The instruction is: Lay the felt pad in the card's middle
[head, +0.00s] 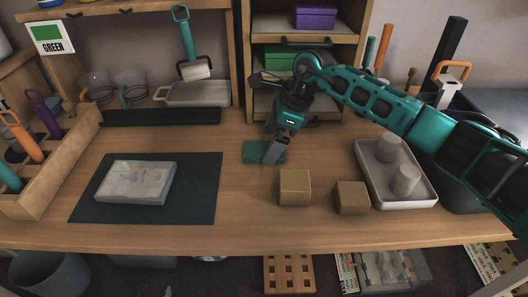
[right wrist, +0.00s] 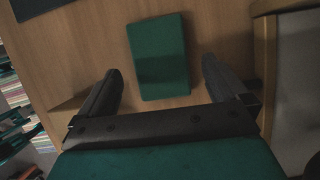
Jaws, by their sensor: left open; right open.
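A green rectangular pad (head: 252,150), which looks like the felt pad, lies flat on the table, partly covered by my right gripper (head: 271,146). In the right wrist view the pad (right wrist: 159,55) lies ahead of and between the spread fingers of the open right gripper (right wrist: 162,74). The gripper holds nothing. A flat dark sheet (head: 205,192), possibly the card, lies at the left of the table. A pale patterned slab (head: 140,180) rests on its middle. My left gripper does not show.
Two tan blocks (head: 295,187) (head: 352,198) stand in front of the pad. A grey tray (head: 419,197) with two pale cylinders is at the right. A wooden rack (head: 48,170) edges the left side. The table between sheet and pad is clear.

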